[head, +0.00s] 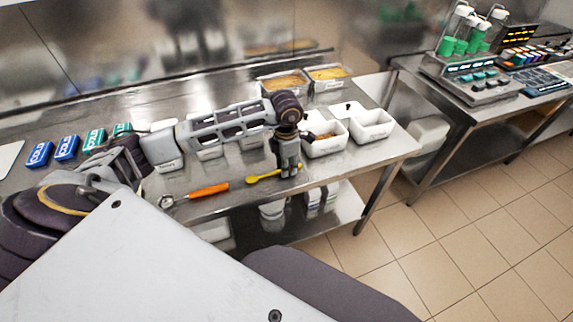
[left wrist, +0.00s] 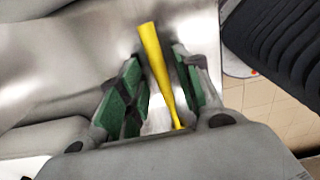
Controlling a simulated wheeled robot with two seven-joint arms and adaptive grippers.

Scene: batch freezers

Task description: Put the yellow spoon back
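The yellow spoon (head: 262,178) lies near the front edge of the steel table, its bowl end to the left in the head view. My left gripper (head: 288,174) points down over its handle. In the left wrist view the spoon (left wrist: 155,55) runs between the two green finger pads of the gripper (left wrist: 160,95). The fingers stand apart, with a gap between the left pad and the spoon; the spoon is close to the right pad, and I cannot tell whether they touch. My right gripper is not in view.
An orange-handled scoop (head: 208,190) lies left of the spoon. White tubs (head: 372,132) stand right of my gripper, one (head: 322,147) with brown contents. Filled trays (head: 327,73) stand at the back. Blue COLD packs (head: 40,154) lie far left. The steel table (head: 240,200) ends just in front.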

